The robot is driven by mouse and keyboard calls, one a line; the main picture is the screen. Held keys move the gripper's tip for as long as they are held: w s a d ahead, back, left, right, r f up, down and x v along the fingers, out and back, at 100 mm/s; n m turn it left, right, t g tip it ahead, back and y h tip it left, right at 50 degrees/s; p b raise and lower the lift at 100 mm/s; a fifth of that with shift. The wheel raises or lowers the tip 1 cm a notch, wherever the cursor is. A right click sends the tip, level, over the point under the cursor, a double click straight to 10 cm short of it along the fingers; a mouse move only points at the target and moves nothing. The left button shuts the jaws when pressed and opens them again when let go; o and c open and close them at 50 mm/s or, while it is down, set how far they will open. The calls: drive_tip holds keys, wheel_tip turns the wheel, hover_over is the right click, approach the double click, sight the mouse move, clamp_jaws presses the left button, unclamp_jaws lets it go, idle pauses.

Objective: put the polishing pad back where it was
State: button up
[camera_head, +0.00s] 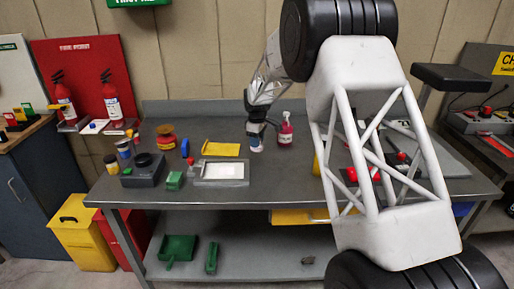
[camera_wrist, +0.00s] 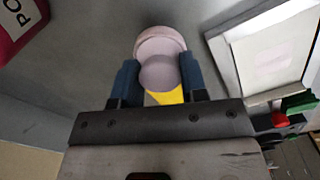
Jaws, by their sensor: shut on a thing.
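My gripper (camera_head: 257,136) is low over the workbench, left of a pinkish-red bottle (camera_head: 286,130). In the wrist view, my gripper's two blue fingers (camera_wrist: 160,88) are shut on a pale pink round piece with a yellow part, which looks like the polishing pad (camera_wrist: 160,45). In the head view the pad (camera_head: 257,148) shows as a small whitish shape below the fingers. I cannot tell whether it touches the bench. The bottle also shows in the wrist view (camera_wrist: 18,25), upper left.
A grey-framed white tray (camera_head: 222,182) lies left of my gripper, with a yellow flat piece (camera_head: 221,149) behind it. A dark box (camera_head: 143,172), a green block (camera_head: 174,181) and several cans stand further left. My white arm hides part of the right side. Bare workbench (camera_head: 275,175) lies in front.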

drive_tip(key=shift+f, duration=1.65)
drive_tip(key=shift+f, duration=0.1)
drive_tip(key=o, duration=0.8)
drive_tip(key=shift+o, duration=0.2)
wheel_tip(320, 180, up, 12)
drive_tip(key=shift+r, duration=0.1)
